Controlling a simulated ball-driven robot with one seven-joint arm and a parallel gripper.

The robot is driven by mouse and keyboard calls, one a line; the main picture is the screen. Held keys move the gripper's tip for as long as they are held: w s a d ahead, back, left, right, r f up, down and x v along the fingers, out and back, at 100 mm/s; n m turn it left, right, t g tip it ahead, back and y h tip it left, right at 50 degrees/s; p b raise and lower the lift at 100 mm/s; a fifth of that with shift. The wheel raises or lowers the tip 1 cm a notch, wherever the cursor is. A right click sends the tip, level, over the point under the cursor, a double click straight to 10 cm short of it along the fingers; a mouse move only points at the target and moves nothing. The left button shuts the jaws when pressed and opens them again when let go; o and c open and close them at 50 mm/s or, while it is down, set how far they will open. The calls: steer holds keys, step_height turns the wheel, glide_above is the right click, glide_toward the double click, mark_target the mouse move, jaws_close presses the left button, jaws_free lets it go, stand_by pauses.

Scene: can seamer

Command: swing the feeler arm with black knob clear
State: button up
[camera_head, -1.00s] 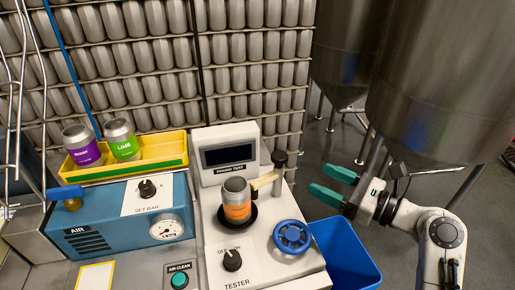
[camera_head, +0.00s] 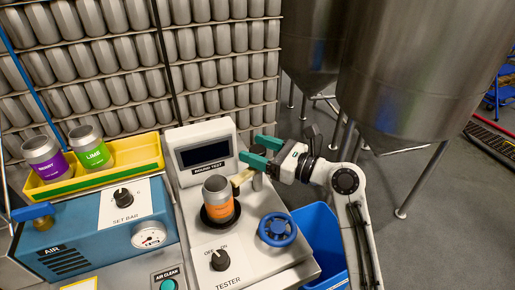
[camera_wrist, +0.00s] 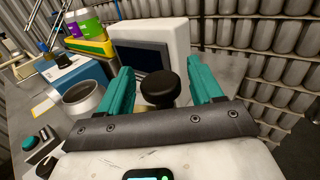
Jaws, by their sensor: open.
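The feeler arm (camera_head: 243,177) is a short tan bar on a grey post at the right of the tester. It points left towards the orange-labelled can (camera_head: 218,205), its tip close to the can's upper side; contact cannot be told. Its black knob (camera_wrist: 160,88) shows in the wrist view between my two teal fingers, with a gap on each side. In the head view the knob is hidden by my fingers. My gripper (camera_head: 254,149) is open above the post, reaching in from the right; it also shows in the wrist view (camera_wrist: 163,75).
The tester's display (camera_head: 204,153) stands just behind the can. A blue handwheel (camera_head: 277,229) is in front of the post. A blue bin (camera_head: 322,240) is at right.

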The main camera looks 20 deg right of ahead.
steer(key=shift+w+a, duration=0.1)
steer(key=shift+c, duration=0.2)
steer(key=shift+r, duration=0.1)
jaws_close()
stand_by(0.4)
